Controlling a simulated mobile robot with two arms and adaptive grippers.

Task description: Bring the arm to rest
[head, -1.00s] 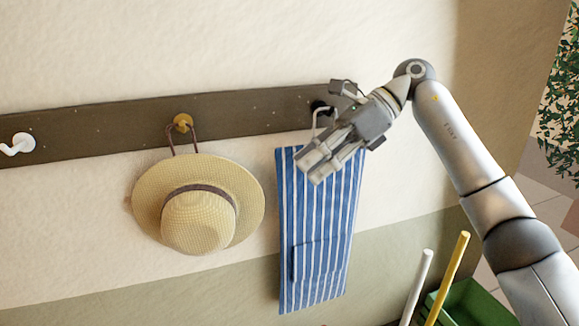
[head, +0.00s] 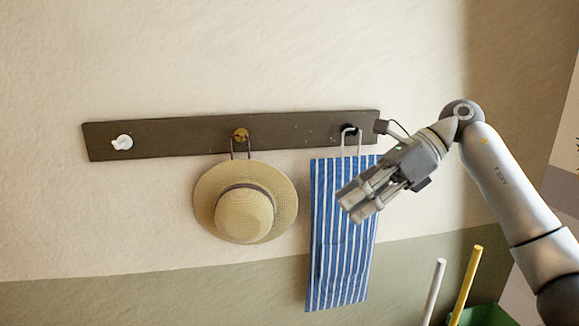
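My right arm comes in from the right, and its gripper (head: 354,205) points down and left in front of the apron's right side. Its two fingers are parallel with a narrow gap, and nothing shows between them. The blue-and-white striped apron (head: 335,240) hangs by its pale loop from the black hook (head: 349,129). The gripper overlaps the apron in the picture; whether they touch is hard to tell. My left gripper is out of view.
A dark rack board (head: 190,138) is fixed to the wall. A white pole (head: 434,290) and a yellow pole (head: 467,285) stand by a green bin (head: 485,315).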

